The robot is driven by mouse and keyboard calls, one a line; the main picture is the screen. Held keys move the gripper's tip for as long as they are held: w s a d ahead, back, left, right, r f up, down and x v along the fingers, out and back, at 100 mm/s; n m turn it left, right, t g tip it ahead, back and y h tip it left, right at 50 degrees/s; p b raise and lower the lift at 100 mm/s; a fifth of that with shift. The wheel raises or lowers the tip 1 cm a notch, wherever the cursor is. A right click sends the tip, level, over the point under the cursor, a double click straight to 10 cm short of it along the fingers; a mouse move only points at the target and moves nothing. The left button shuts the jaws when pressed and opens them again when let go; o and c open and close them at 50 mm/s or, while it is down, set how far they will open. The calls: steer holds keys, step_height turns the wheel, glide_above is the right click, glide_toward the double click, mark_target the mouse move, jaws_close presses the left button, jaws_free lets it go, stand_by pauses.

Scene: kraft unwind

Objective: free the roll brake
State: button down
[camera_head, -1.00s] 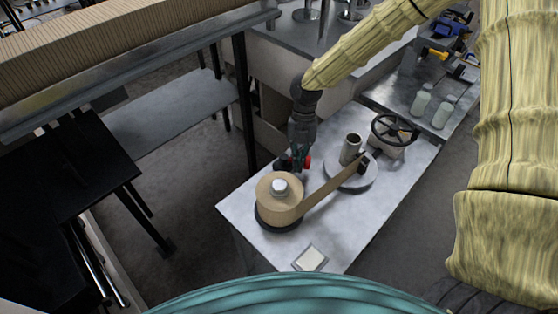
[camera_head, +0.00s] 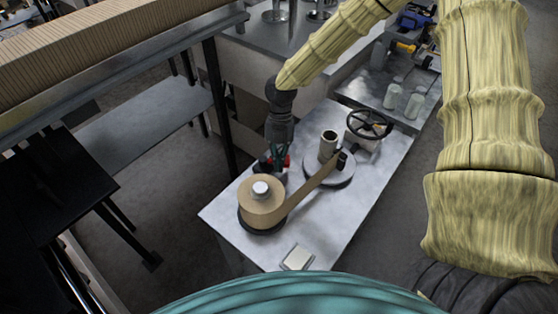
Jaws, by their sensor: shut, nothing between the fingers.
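A brown kraft roll (camera_head: 262,203) with a pale core cap stands on a dark round base on the grey metal table. A paper strip (camera_head: 312,186) runs from it to a grey disc (camera_head: 342,175) with an upright metal tube (camera_head: 328,145). My gripper (camera_head: 275,166) points down just behind the roll, shut and empty. The roll and gripper hide the rest of the brake.
A black handwheel (camera_head: 369,124) stands behind the disc. A small pale box (camera_head: 297,257) lies at the table's front edge. Pale bottles (camera_head: 403,101) stand on the back bench. A dark-legged rack (camera_head: 217,95) is close on the left. The table's right front is clear.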

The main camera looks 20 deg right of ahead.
steer(key=s, duration=0.1)
steer(key=s+a, duration=0.1)
steer(key=s, duration=0.1)
steer(key=shift+a+p, duration=0.3)
steer(key=shift+p, duration=0.05)
steer(key=shift+s+r+b, duration=0.1)
steer(key=shift+r+b, duration=0.1)
steer(key=shift+b, duration=0.15)
steer(key=b+v, duration=0.2)
steer(key=v, duration=0.7)
steer(key=shift+r+b, duration=0.3)
steer(key=shift+b, duration=0.05)
